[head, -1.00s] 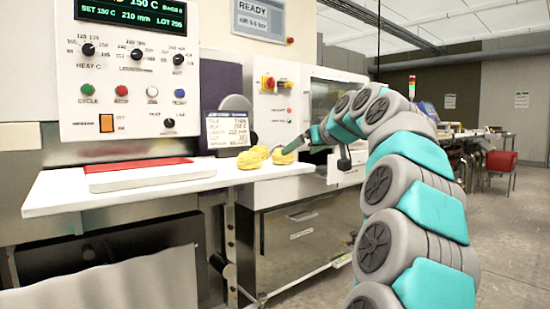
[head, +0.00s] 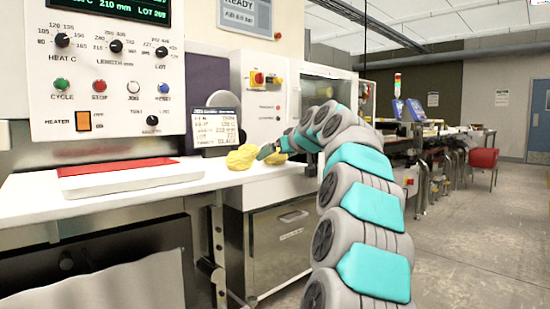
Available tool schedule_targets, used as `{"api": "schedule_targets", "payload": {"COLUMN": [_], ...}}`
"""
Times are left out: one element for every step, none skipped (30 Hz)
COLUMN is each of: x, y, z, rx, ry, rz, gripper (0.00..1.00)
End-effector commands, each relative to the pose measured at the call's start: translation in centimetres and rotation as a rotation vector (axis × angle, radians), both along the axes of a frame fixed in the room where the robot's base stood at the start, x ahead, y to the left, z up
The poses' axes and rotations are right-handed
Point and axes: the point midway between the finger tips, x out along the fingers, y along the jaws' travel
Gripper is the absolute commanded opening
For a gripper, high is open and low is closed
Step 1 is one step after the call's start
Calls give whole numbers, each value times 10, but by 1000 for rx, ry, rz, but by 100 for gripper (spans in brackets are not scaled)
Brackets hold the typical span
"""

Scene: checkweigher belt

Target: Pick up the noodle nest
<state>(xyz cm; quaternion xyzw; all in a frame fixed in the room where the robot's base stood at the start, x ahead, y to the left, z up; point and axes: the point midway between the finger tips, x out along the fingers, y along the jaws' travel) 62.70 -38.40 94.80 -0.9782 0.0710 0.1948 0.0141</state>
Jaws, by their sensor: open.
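Yellow noodle nests sit close together at the right part of the white counter. One noodle nest (head: 241,158) is left of my gripper, and another yellow nest (head: 277,158) shows just below and beside it. The picture does not single out which one the task means. My gripper (head: 264,153) is at the nests, its dark fingers pointing left and down between them. It is open; the fingers are small and partly merge with the nests, so contact cannot be told.
The white counter (head: 150,194) carries a red-topped white slab (head: 125,180) at left. A control panel (head: 110,75) with knobs rises behind the counter. Open floor lies at right.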

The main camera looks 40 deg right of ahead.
Motion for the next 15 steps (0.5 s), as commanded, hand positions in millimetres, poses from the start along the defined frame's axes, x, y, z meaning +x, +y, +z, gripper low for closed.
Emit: {"api": "schedule_targets", "payload": {"x": [4, 6, 6, 6, 6, 6, 6, 6, 6, 6, 6, 6, 6, 6, 6], "y": [-1, -1, -1, -1, -1, -1, -1, -1, -1, -1, -1, -1, -1, -1, -1], "z": [-2, -3, -3, -3, -3, -3, -3, -3, -3, -3, -3, -3, -3, -3, -3], "rx": [0, 0, 0, 0, 0, 0, 0, 0, 0, 0, 0, 0, 0, 0, 0], "ry": [1, 1, 1, 1, 1, 0, 0, 0, 0, 0, 0, 0, 0, 0, 0], "rz": [0, 0, 0, 0, 0, 0, 0, 0, 0, 0, 0, -1, -1, -1, -1], "gripper": [100, 100, 100, 100, 100, 100, 100, 100, 97, 93, 90, 85, 82, 79, 74]}}
